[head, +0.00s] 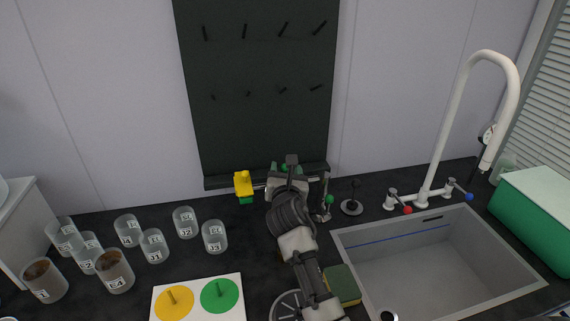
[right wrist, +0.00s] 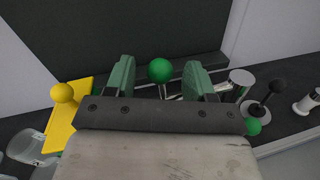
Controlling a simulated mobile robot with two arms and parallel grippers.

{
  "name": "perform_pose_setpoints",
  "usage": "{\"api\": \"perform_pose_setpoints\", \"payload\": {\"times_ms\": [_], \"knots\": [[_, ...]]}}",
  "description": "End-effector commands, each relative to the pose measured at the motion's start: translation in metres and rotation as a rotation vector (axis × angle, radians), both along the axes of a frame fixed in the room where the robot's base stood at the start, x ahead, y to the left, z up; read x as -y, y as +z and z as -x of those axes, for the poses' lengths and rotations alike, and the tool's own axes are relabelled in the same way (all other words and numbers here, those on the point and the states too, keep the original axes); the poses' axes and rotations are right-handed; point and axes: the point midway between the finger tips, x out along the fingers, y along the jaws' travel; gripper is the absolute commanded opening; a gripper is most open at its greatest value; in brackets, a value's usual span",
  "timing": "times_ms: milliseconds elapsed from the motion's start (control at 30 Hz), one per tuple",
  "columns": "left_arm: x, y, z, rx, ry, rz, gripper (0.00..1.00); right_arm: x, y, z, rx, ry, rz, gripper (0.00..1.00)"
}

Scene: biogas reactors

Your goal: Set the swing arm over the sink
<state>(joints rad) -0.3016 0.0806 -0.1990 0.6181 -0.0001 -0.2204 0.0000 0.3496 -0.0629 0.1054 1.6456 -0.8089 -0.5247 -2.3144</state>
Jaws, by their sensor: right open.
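The grey sink (head: 435,275) is set in the dark counter at the right in the head view. My right gripper (head: 288,167) is at the back of the counter, left of the sink. In the right wrist view its green fingers (right wrist: 159,78) are open, with a green ball (right wrist: 160,70) on a thin rod between them; contact is not visible. Beside it stand a metal post (head: 324,208) and a second green ball (head: 328,200), apparently parts of the swing arm. A yellow block (head: 243,185) is left of the gripper. My arm hides much of this fixture. My left gripper is out of view.
A white faucet (head: 425,185) rises behind the sink. A black-knobbed lever (head: 352,206) stands between fixture and sink. A sponge (head: 342,284) lies by the sink's left edge. Several labelled cups (head: 153,246) stand at left. A dark pegboard (head: 260,90) is behind.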

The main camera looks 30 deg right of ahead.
Motion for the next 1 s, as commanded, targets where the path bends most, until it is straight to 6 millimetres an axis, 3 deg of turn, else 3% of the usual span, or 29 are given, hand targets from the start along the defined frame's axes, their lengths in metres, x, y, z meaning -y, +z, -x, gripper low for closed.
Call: {"api": "perform_pose_setpoints", "payload": {"times_ms": [200,567,933,1000], "knots": [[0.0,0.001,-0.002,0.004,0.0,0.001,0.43,0.012,0.0,-0.025,-0.001,-0.001,-0.001,0.54],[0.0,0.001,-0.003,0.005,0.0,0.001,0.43,0.014,0.0,-0.03,0.0,0.001,0.0,0.54],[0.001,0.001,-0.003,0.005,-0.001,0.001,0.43,0.014,0.0,-0.03,0.001,0.001,-0.001,0.01],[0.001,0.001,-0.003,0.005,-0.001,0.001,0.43,0.014,0.0,-0.03,0.001,0.001,-0.001,0.0]]}}
